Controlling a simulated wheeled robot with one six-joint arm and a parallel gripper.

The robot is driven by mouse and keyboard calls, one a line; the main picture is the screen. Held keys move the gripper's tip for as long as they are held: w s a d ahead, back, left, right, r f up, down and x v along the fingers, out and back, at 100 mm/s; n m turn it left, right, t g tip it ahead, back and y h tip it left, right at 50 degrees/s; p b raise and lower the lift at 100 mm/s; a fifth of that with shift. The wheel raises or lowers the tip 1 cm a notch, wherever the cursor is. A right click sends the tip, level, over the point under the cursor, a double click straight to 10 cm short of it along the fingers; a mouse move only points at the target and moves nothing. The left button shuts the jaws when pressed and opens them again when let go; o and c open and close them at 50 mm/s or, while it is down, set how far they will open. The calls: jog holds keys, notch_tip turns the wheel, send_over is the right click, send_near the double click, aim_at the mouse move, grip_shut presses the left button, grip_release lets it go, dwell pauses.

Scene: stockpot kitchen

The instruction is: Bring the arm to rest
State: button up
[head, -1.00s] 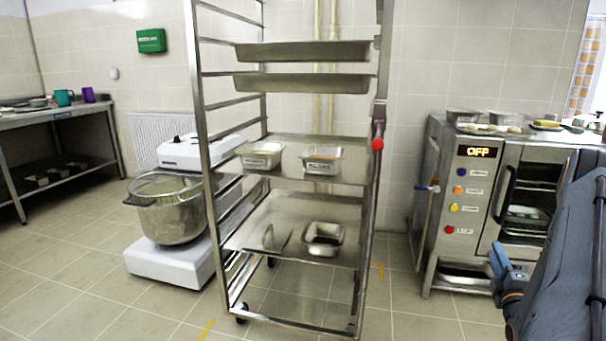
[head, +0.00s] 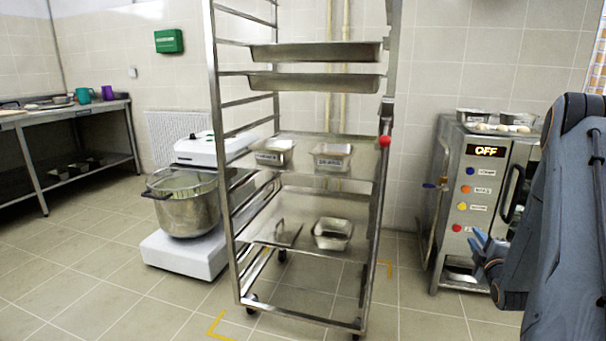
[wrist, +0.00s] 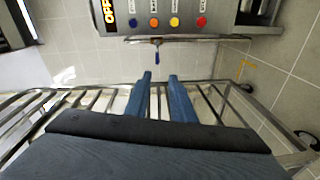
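My arm shows at the right of the head view, with my gripper (head: 481,238) at its end in front of the oven's lower front. The two blue fingers of my gripper (wrist: 160,76) also show in the wrist view, apart with a gap between them and nothing held. The oven (head: 468,195) stands behind my gripper, its display reading OFF. My arm hides the oven's right part.
A wheeled steel rack (head: 226,190) with trays and small tins stands in the middle. A steel table (head: 35,115) stands far left. Tiled floor is clear at the front left.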

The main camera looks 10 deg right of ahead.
jog(key=w+a+r+m+g+y, duration=0.1)
jog(key=w+a+r+g, duration=0.15)
jog(key=a, duration=0.45)
jog(key=w+a+r+m+g+y, duration=0.1)
jog(key=w+a+r+y, duration=0.15)
jog(key=a, duration=0.55)
jog(key=s+a+r+m+g, duration=0.2)
jog(key=s+a, duration=0.1)
jog(key=a, duration=0.5)
jog(key=s+a+r+m+g, duration=0.1)
jog(key=s+a+g, duration=0.15)
jog(key=a, duration=0.65)
jog(key=s+a+r+m+g+y, duration=0.2)
jog(key=s+a+r+g+y, duration=0.15)
jog(key=s+a, duration=1.2)
jog(key=s+a+r+m+g, duration=0.1)
jog(key=s+a+g, duration=0.15)
jog(key=s, duration=0.65)
jog(key=s+a+r+m+g, duration=0.15)
jog(key=s+a, duration=0.25)
jog(key=s, duration=0.6)
jog(key=d+r+m+h+p, duration=0.1)
jog(key=d+r+p, duration=0.8)
jog(key=p, duration=0.9)
jog(key=shift+w+d+m+g, duration=0.2)
jog(key=shift+m+g, duration=0.25)
jog(key=shift+m, duration=0.3)
